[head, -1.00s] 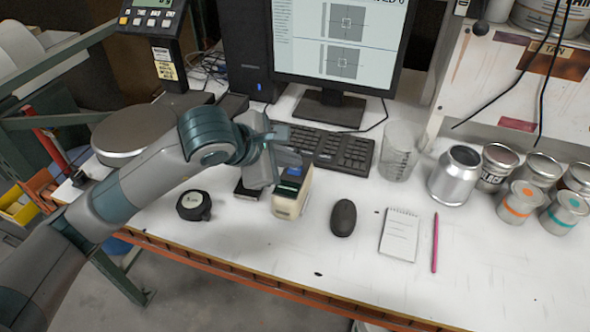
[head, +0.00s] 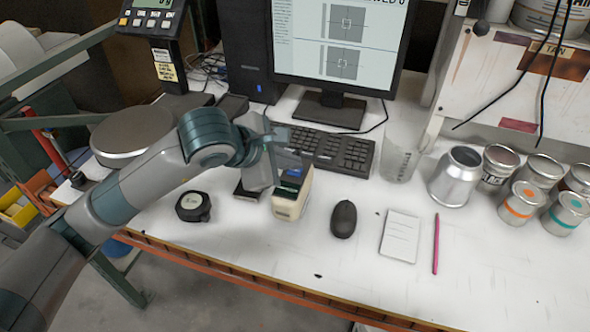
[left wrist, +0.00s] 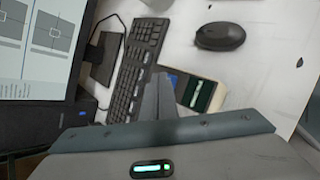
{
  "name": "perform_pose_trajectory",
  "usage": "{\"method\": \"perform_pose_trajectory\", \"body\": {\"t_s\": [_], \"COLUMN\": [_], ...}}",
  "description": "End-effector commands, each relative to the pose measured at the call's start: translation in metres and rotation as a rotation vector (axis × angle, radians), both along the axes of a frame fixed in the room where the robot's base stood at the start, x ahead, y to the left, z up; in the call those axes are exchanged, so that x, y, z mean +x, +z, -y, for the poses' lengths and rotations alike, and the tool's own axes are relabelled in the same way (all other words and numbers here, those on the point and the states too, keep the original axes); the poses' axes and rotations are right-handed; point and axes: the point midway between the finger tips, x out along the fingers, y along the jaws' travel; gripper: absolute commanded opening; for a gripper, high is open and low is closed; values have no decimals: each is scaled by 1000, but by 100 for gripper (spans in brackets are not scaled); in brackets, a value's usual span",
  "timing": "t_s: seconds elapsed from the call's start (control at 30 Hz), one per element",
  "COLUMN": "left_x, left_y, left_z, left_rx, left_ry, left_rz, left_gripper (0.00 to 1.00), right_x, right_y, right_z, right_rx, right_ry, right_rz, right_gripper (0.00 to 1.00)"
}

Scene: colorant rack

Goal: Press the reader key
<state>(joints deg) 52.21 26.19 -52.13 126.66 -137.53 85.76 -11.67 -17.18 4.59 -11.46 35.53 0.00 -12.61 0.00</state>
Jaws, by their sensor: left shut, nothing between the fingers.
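The reader (head: 288,203) is a small cream block with a dark and blue top, standing on the white bench in front of the keyboard. My left gripper (head: 285,160) is shut and empty at the reader's back-left end, partly covering it in the head view. In the left wrist view the reader (left wrist: 206,94) lies just right of the shut fingertips (left wrist: 159,82). My right gripper is not in view.
A black keyboard (head: 322,148) lies behind the reader, a dark mouse (head: 343,219) to its right and a black tape measure (head: 193,206) to its left. A notepad (head: 400,236), pink pencil (head: 435,243), clear beaker (head: 397,158) and several cans stand farther right.

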Motion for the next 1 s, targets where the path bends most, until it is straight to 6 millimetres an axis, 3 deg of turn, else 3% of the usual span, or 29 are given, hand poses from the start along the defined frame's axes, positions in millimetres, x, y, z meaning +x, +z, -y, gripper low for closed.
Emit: {"method": "perform_pose_trajectory", "body": {"t_s": [1.0], "left_x": [0], "left_y": [-12], "left_z": [0], "left_rx": [0], "left_ry": [0], "left_rz": [0], "left_gripper": [0], "right_x": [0], "right_y": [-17], "right_z": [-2], "right_rx": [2], "right_ry": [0], "right_rz": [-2], "right_gripper": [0]}}
